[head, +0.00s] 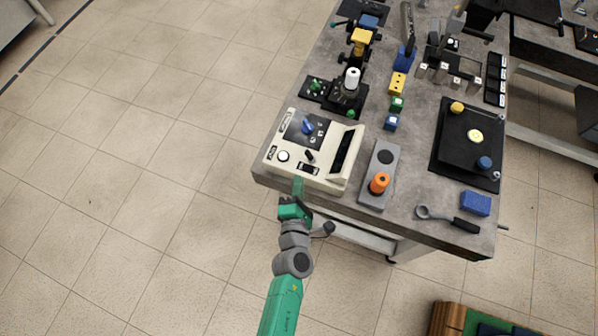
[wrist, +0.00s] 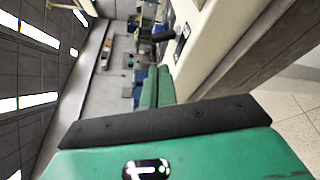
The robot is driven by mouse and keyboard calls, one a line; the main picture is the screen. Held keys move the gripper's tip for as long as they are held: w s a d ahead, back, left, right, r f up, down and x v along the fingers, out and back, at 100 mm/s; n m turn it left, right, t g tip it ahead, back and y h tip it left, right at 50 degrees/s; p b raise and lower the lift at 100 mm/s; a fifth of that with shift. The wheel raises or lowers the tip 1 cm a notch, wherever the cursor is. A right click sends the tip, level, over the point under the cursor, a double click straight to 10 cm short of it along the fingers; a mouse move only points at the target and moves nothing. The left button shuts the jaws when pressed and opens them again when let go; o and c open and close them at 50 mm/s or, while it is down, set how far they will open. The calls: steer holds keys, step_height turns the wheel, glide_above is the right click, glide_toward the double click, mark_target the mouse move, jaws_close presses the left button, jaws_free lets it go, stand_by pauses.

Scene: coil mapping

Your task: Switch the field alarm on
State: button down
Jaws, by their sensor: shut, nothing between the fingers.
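A cream instrument box (head: 334,178) stands at the table's near left corner. Its sloped face carries a blue knob (head: 308,127), a small black knob (head: 309,156), a white round part (head: 283,156) and a black rocker-like switch (head: 308,168). No label for the field alarm is readable. My gripper (head: 298,183) is shut and empty at the box's front edge, just below the switch in the picture. In the wrist view my green fingers (wrist: 157,88) lie together beside the cream box (wrist: 218,40). A black knob and a dark switch (wrist: 181,45) show there; contact cannot be told.
A grey plate (head: 379,160) with an orange knob (head: 379,183) stands right of the box. A microscope-like stand (head: 350,95) is behind it. A wrench-like tool (head: 447,219) and blue block (head: 475,203) lie near the front right edge. Floor left of the table is clear.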

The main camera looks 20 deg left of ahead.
mark_target(302, 164)
steer(key=b+x, duration=0.2)
steer(key=x, duration=0.5)
steer(key=shift+w+a+f+b, duration=0.1)
steer(key=shift+w+f+b, duration=0.05)
steer(key=shift+w+b, duration=0.25)
steer(key=shift+w+a, duration=0.15)
steer(key=shift+w, duration=0.2)
